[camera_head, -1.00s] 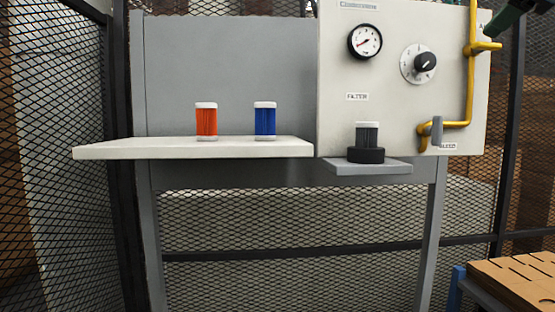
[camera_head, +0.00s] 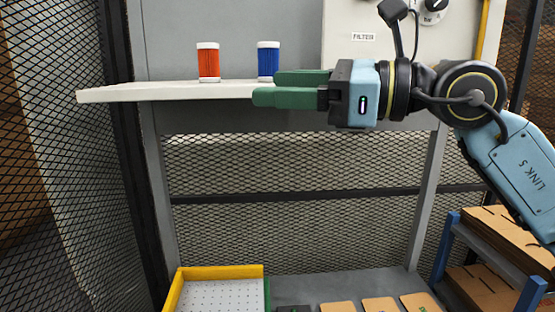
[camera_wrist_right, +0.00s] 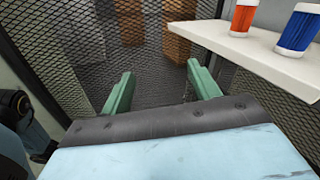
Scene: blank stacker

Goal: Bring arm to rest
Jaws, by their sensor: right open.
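My right gripper (camera_head: 262,87) reaches in from the right in the head view, with its green fingers pointing left. The fingers are apart with nothing between them, and they also show in the right wrist view (camera_wrist_right: 160,90). In the head view the fingers overlap the right end of the white shelf (camera_head: 150,92); I cannot tell whether they touch it. An orange cartridge (camera_head: 208,63) and a blue cartridge (camera_head: 268,60) stand upright on the shelf. Both also show at the upper right of the wrist view. My left gripper is not in view.
A panel (camera_head: 345,20) with a FILTER label and dial is partly hidden by my arm. Below are a yellow-edged tray (camera_head: 220,272) and tan blocks (camera_head: 380,304). A blue-framed rack (camera_head: 448,245) stands at lower right. Mesh fencing (camera_head: 60,200) encloses the left side.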

